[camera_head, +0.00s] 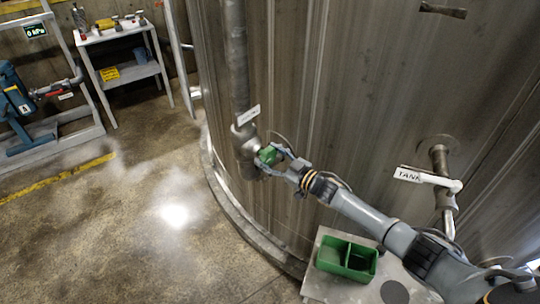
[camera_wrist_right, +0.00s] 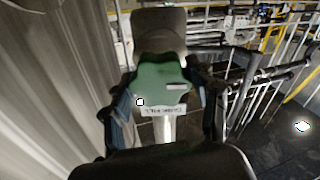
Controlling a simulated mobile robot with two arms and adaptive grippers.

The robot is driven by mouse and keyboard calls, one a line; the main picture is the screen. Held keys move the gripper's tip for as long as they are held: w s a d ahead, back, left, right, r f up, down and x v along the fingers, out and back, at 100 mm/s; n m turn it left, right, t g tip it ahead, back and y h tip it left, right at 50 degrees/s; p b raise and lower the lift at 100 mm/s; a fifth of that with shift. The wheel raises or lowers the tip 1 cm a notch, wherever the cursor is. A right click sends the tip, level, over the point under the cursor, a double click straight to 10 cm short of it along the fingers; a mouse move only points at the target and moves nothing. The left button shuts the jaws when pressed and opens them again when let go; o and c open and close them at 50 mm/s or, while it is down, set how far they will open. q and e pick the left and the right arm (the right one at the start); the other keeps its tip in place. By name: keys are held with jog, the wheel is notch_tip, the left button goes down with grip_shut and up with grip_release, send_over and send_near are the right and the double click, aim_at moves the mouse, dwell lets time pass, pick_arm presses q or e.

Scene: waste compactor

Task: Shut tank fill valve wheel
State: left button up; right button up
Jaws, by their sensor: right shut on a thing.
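The green valve wheel (camera_head: 267,155) sits on the grey valve body (camera_head: 243,145) of the vertical pipe (camera_head: 236,60) beside the large tank (camera_head: 330,100). My right gripper (camera_head: 276,158) is shut on the wheel. In the right wrist view the green wheel (camera_wrist_right: 163,82) lies between my gripper's two fingers (camera_wrist_right: 165,108), with the pale valve body (camera_wrist_right: 158,35) behind it. A small white label shows by the wheel, its text too blurred to read. The gripper covers part of the wheel. My left gripper is not in view.
A white tag (camera_head: 408,174) reading "TANK" hangs at another pipe (camera_head: 440,165) on the right. A green divided bin (camera_head: 346,258) sits on a grey surface below my right arm. A white shelf cart (camera_head: 125,55) and blue pump (camera_head: 15,95) stand at left. The floor between is clear.

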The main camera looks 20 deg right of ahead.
jog(key=m, duration=0.4)
jog(key=shift+r+m, duration=0.1)
jog(key=shift+m, duration=0.2)
jog(key=m, duration=0.4)
jog(key=shift+m, duration=0.3)
jog(key=m+b, duration=0.1)
jog(key=m, duration=0.3)
jog(key=shift+m, duration=0.3)
jog(key=shift+m+b, duration=0.8)
jog(key=shift+m, duration=1.2)
jog(key=o, duration=1.2)
jog(key=shift+c, duration=0.2)
